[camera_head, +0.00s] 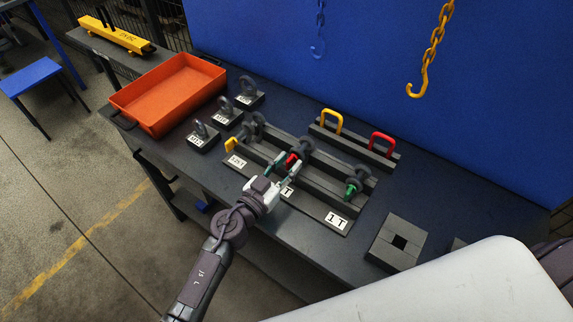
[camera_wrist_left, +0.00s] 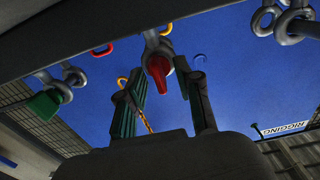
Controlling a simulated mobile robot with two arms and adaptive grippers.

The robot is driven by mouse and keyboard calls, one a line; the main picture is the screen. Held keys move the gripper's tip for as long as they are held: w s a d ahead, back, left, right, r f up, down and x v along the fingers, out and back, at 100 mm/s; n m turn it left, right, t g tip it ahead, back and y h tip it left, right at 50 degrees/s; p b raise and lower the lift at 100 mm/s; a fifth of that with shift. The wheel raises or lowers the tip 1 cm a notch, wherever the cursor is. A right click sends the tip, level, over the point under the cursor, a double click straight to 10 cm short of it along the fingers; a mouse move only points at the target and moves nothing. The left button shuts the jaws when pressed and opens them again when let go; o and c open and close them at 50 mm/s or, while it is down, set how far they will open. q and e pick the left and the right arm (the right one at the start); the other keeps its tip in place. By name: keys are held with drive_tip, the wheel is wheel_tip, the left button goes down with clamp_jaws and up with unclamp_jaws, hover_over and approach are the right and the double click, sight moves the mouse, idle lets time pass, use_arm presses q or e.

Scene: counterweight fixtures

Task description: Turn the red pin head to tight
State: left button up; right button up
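The red pin head (camera_head: 292,159) sits on the middle shackle (camera_head: 301,147) of the dark fixture (camera_head: 330,185). My left gripper (camera_head: 284,165) is at the pin head, coming from the front left. In the left wrist view, the red pin head (camera_wrist_left: 158,71) shows between the two open fingers (camera_wrist_left: 163,84). A gap shows on each side of it, and no firm contact is visible. A green pin head (camera_head: 350,189) is on the right shackle, and a yellow one (camera_head: 232,145) is at the left end. My right gripper is not in view.
An orange tray (camera_head: 170,92) and several dark weights with rings (camera_head: 203,135) stand left of the fixture. A rack behind holds a yellow shackle (camera_head: 332,120) and a red shackle (camera_head: 382,143). A yellow chain hook (camera_head: 418,88) hangs above. A grey square block (camera_head: 398,242) lies at right.

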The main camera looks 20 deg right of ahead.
use_arm(q)
drive_tip(key=shift+c, duration=0.3)
clamp_jaws()
